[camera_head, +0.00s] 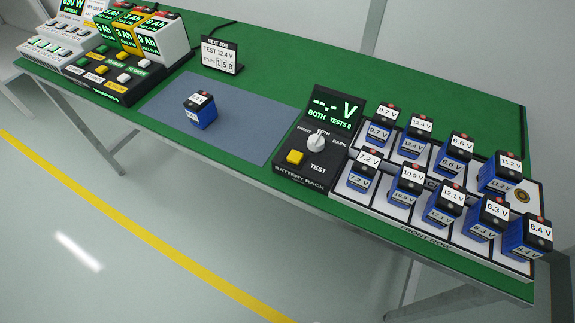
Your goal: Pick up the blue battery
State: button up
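A blue battery (203,117) with a black top stands alone on the blue-grey mat (250,135), left of the middle. White labels sit on its top and side; their print is too small to read surely. Several similar blue batteries stand in two rows on the white battery rack (350,196) at the right. Their labels show different voltages, such as 12.4 V on one in the back row (412,142) and 8.4 V on the front-right one (528,243). My gripper is not in view.
A black tester (318,141) with a "-.- V" display, knob and yellow TEST button stands between mat and rack. A small sign (221,54) reads TEST 12.4 V. Button consoles and chargers (120,65) fill the left end. The mat around the battery is clear.

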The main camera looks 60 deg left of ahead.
aim_at(200, 109)
jog(key=u, duration=1.7)
